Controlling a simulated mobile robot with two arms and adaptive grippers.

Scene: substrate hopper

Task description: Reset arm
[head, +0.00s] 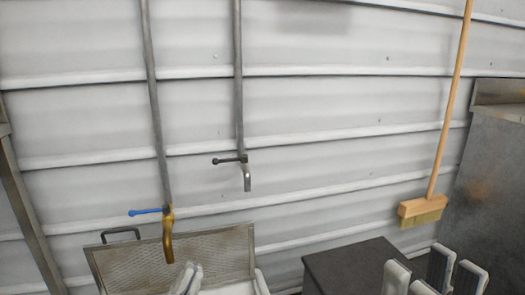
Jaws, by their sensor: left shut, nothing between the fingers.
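My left gripper (187,279) shows at the bottom edge, left of centre. Its pale fingertips are together with nothing seen between them. It is in front of a mesh-panelled metal frame (215,247). My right gripper (432,276) shows at the bottom right, beside a dark box-like surface. Its pale and dark finger pads stand apart with nothing seen between them. The rest of both grippers is cut off by the lower edge.
A pipe with a brass tap and blue lever (168,232) hangs just above my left gripper. Another pipe with a dark lever (245,172) is to its right. A dark flat-topped box (350,265) stands between the grippers. A broom (424,208) hangs against the ribbed wall.

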